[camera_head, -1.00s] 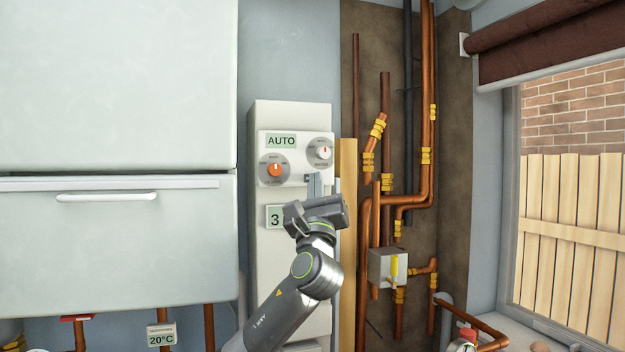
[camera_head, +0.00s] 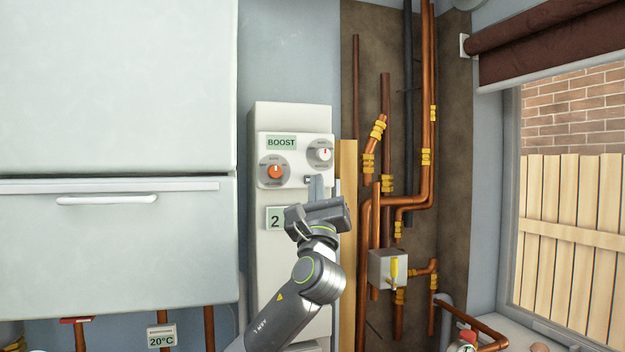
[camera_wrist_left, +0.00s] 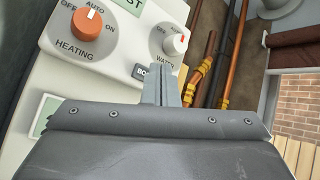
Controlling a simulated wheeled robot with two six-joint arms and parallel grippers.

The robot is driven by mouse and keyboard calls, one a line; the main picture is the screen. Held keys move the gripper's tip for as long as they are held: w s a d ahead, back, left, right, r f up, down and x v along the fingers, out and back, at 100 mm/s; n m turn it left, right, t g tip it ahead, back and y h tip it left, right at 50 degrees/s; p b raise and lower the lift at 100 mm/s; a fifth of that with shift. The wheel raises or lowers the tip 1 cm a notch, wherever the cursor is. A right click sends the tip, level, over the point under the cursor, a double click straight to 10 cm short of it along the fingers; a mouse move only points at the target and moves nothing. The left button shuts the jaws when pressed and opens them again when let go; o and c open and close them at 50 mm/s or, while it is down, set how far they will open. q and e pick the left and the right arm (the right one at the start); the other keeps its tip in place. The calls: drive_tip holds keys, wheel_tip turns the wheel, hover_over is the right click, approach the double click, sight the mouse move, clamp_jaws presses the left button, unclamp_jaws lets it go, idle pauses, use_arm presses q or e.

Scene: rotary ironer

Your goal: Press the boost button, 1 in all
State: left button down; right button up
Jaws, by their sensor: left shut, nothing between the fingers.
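The control box (camera_head: 292,112) is tall and white, with a small green display reading BOOST (camera_head: 281,143) and a lower display reading 2 (camera_head: 275,219). It has an orange heating knob (camera_head: 275,171) and a white and red water knob (camera_head: 324,154). The dark boost button (camera_wrist_left: 140,72) shows partly in the left wrist view, below the knobs, with its right part hidden by my fingers. My left gripper (camera_head: 315,185) is shut and empty, with its fingertips pointing up at the panel just below the water knob. Contact with the button cannot be told. My right gripper is not in view.
Copper pipes (camera_head: 427,90) with yellow fittings run to the right of the box. A wooden strip (camera_head: 347,250) stands between them. A white cabinet (camera_head: 118,255) fills the left side. A window with a blind is at the right.

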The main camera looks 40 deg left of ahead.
use_arm(q)
drive_tip(key=shift+s+d, duration=0.1)
drive_tip(key=shift+d, duration=0.05)
drive_tip(key=d, duration=0.1)
drive_tip(key=s+d+p, duration=0.1)
drive_tip(key=d, duration=0.1)
drive_tip(key=s+d, duration=0.1)
drive_tip(key=shift+s+d+p, duration=0.15)
drive_tip(key=shift+d+p, duration=0.05)
drive_tip(key=shift+p, duration=0.2)
idle(1.0)
